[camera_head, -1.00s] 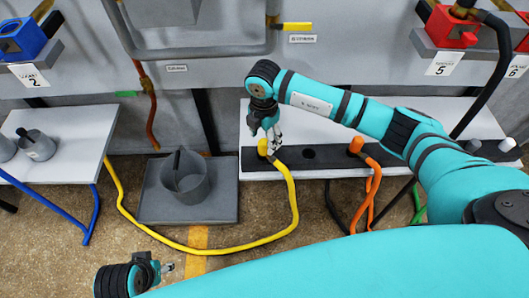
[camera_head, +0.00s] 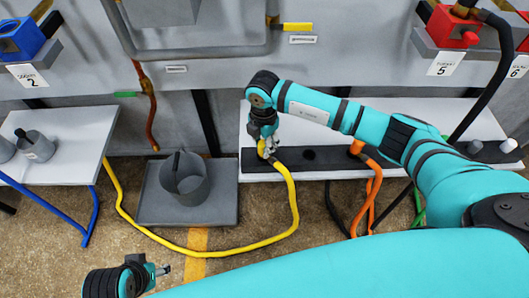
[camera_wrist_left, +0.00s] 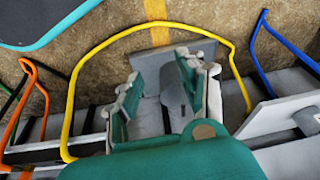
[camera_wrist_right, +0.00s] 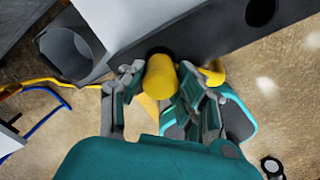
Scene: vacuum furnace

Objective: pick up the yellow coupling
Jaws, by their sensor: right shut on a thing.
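The yellow coupling (camera_wrist_right: 160,78) is between the two fingers of my right gripper (camera_wrist_right: 158,100) in the right wrist view. In the head view my right gripper (camera_head: 267,150) is at the left end of the black holder strip (camera_head: 333,159), with its fingers around the coupling. The coupling's far end is at the strip; I cannot tell whether it is still seated. The yellow hose (camera_head: 292,205) runs from it down across the floor. My left gripper (camera_head: 160,271) is low at the left, open and empty; its spread fingers show in the left wrist view (camera_wrist_left: 160,90).
An orange coupling (camera_head: 356,147) stands in the strip to the right, past an empty hole (camera_head: 309,153). A grey cup (camera_head: 185,180) stands on a grey plate (camera_head: 150,208) at left. A white table (camera_head: 75,145) is further left. Furnace panels line the back.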

